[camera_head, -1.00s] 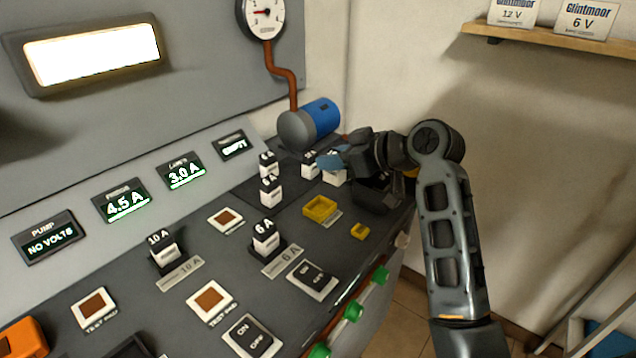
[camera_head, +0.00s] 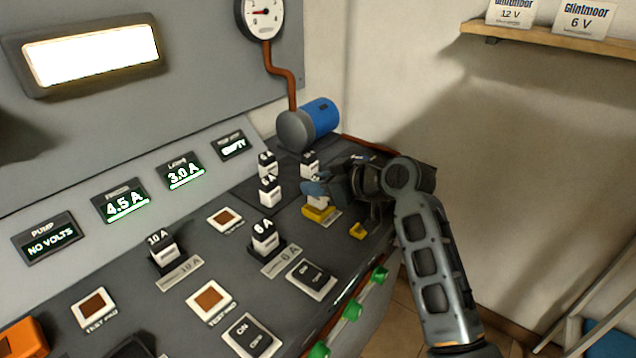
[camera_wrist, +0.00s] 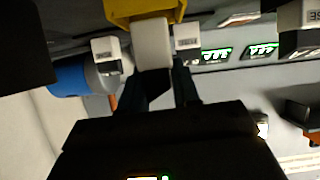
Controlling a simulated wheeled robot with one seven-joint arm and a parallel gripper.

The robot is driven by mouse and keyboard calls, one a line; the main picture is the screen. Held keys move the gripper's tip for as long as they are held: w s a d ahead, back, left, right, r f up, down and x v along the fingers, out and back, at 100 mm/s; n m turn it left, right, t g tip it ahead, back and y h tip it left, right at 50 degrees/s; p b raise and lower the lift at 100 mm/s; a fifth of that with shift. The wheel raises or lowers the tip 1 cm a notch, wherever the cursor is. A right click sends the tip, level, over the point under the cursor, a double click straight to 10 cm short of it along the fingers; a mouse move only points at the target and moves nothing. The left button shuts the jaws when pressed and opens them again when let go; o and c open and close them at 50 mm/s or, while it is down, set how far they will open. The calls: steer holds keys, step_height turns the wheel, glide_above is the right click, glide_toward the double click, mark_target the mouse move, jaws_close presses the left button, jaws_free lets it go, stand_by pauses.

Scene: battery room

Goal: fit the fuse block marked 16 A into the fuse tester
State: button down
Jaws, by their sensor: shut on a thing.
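My gripper (camera_head: 318,188) is shut on a white fuse block (camera_head: 317,202), which also shows between the fingers in the wrist view (camera_wrist: 152,43). The block is at the yellow socket of the fuse tester (camera_head: 317,214), its far end overlapping the yellow rim (camera_wrist: 145,12). I cannot tell whether it is inside the socket or just above it. The fingers hide its marking, so I cannot read 16 A. The display at the back right (camera_head: 233,145) reads EMPTY.
Loose white fuse blocks with dark tops stand close behind and left of the gripper, one (camera_head: 270,189) nearest. A 6 A block (camera_head: 265,237) and a 10 A block (camera_head: 166,251) sit in holders. A small yellow piece (camera_head: 358,230) lies right. A blue motor (camera_head: 318,118) is behind.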

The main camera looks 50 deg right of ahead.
steer(key=shift+f, duration=0.2)
steer(key=c, duration=0.8)
jaws_free()
steer(key=shift+r, duration=0.15)
steer(key=shift+r, duration=0.3)
steer(key=v, duration=1.2)
steer(key=shift+f, duration=0.2)
steer(key=shift+s, duration=0.1)
